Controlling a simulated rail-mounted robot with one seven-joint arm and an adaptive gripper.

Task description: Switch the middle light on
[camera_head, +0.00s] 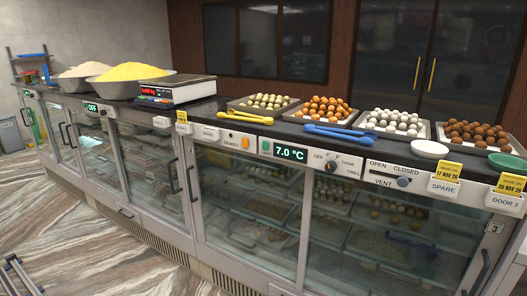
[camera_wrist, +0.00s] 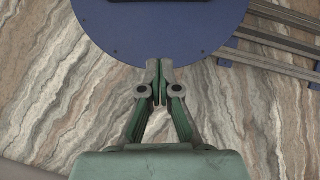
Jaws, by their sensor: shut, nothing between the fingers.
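The long glass-fronted counter (camera_head: 255,184) carries a control strip along its top front edge. On its nearer section are an orange switch (camera_head: 245,142), a green switch (camera_head: 265,146), a 7.0 °C display (camera_head: 290,152), a round OFF/CHILL knob (camera_head: 331,166) and a VENT slider (camera_head: 403,182). A small display (camera_head: 91,107) and a white label plate (camera_head: 161,122) sit farther left. I cannot tell which control is the middle light; most small labels are unreadable. My gripper (camera_wrist: 160,66) is shut and empty in the wrist view, above the floor, with no control near it. It is not visible in the head view.
On the countertop are two bowls of heaped sweets (camera_head: 124,71), a scale (camera_head: 184,89), trays of round sweets (camera_head: 325,109), blue tongs (camera_head: 336,132), yellow tongs (camera_head: 246,117) and a white dish (camera_head: 430,149). Door handles (camera_head: 190,181) project forward.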

